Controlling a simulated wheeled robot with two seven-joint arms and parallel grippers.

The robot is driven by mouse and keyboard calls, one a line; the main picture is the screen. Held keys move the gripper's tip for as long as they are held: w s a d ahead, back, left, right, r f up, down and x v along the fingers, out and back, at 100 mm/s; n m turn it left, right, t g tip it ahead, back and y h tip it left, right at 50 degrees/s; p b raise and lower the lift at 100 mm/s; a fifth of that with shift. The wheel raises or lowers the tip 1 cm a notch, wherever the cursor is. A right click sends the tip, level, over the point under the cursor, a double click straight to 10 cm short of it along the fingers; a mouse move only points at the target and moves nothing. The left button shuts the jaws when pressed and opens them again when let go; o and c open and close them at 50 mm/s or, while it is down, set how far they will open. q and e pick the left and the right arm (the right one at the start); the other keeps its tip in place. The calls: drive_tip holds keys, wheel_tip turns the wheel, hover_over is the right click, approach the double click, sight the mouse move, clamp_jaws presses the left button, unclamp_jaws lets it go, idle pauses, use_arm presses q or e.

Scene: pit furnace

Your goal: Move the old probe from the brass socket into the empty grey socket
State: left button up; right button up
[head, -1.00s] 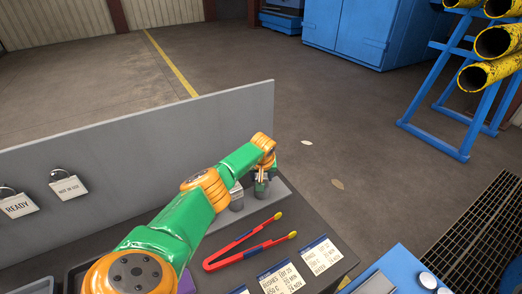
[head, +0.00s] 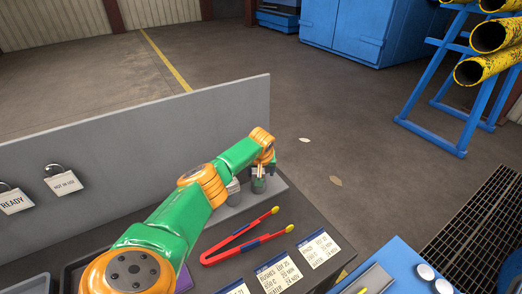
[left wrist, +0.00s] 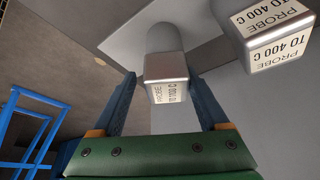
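My left gripper (head: 259,181) is at the far end of the bench, over a grey ledge (head: 280,190). In the left wrist view its two blue fingers (left wrist: 162,80) are apart, one on each side of a grey probe head (left wrist: 166,72) with a white label that is hard to read. I cannot tell whether either finger touches it. A second grey probe head (left wrist: 272,38), labelled "PROBE TO 400 C", stands to the right, and its grey body (head: 234,190) shows beside the gripper in the head view. I cannot make out the brass socket or an empty grey socket. My right gripper is not in view.
Red tongs with yellow tips (head: 245,240) and several label cards (head: 278,272) lie on the dark bench. A grey panel (head: 130,165) with two hanging tags runs along the back. A blue surface (head: 400,268) is at the lower right.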

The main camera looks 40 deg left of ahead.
use_arm(q)
drive_tip(key=shift+s+f, duration=0.55)
drive_tip(key=shift+f, duration=0.05)
drive_tip(key=shift+w+r+p, duration=0.15)
drive_tip(key=shift+r+p, duration=0.5)
drive_tip(key=shift+p, duration=0.2)
drive_tip(key=shift+w+a+r+p, duration=0.1)
drive_tip(key=shift+r+p, duration=0.2)
drive_tip(key=shift+p, duration=0.05)
drive_tip(key=v, duration=0.5)
drive_tip(key=shift+s+a+r+p, duration=0.25)
drive_tip(key=shift+a+r+p, duration=0.05)
drive_tip(key=shift+r+p, duration=0.1)
drive_tip(key=v, duration=0.5)
drive_tip(key=shift+w+d+r+b, duration=0.2)
drive_tip(key=shift+r+b, duration=0.1)
drive_tip(key=shift+b, duration=0.1)
